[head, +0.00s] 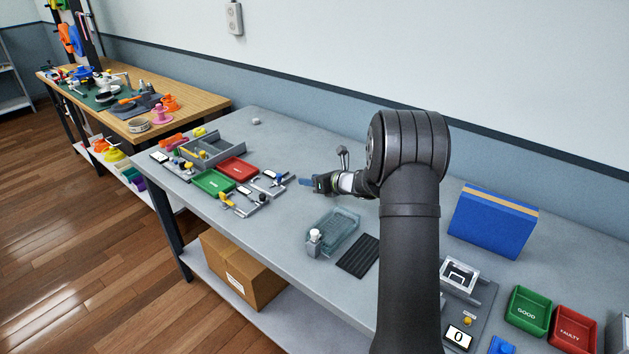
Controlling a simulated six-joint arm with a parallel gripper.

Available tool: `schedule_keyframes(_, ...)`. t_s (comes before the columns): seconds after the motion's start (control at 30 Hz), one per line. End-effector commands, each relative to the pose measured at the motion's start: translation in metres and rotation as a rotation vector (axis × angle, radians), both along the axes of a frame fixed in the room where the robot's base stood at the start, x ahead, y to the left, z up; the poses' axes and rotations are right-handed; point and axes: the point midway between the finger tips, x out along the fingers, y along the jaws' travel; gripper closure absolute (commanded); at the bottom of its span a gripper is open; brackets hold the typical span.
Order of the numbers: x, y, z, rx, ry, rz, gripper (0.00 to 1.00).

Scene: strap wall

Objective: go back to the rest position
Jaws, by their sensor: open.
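My gripper (312,183) is at the end of my dark arm, which rises from the front of the picture and bends toward the left. It points left above the grey bench (290,228), just right of some small clamp-like fixtures (272,182). Its jaws are small in this view, and I see nothing held between them. A blue part shows at its tip. My upper arm hides the part of the bench behind it.
A red tray (238,168), a green tray (213,182) and a grey bin (226,147) lie left of my gripper. A clear container (338,234) and a dark ribbed mat (358,256) lie below it. A blue box (493,222) stands at right, near green (527,311) and red (574,331) bins.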

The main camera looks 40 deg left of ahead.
Motion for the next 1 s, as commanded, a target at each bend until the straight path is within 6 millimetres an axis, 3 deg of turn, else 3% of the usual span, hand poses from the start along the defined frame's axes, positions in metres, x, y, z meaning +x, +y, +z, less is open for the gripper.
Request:
schedule_keyframes(0.17, 0.0, -0.008, 0.003, 0.0, 0.0, -0.001, 0.57)
schedule_keyframes(0.73, -0.001, -0.007, 0.002, 0.0, 0.0, 0.0, 0.57)
schedule_keyframes(1.0, 0.001, 0.021, -0.009, -0.001, 0.0, 0.001, 0.57)
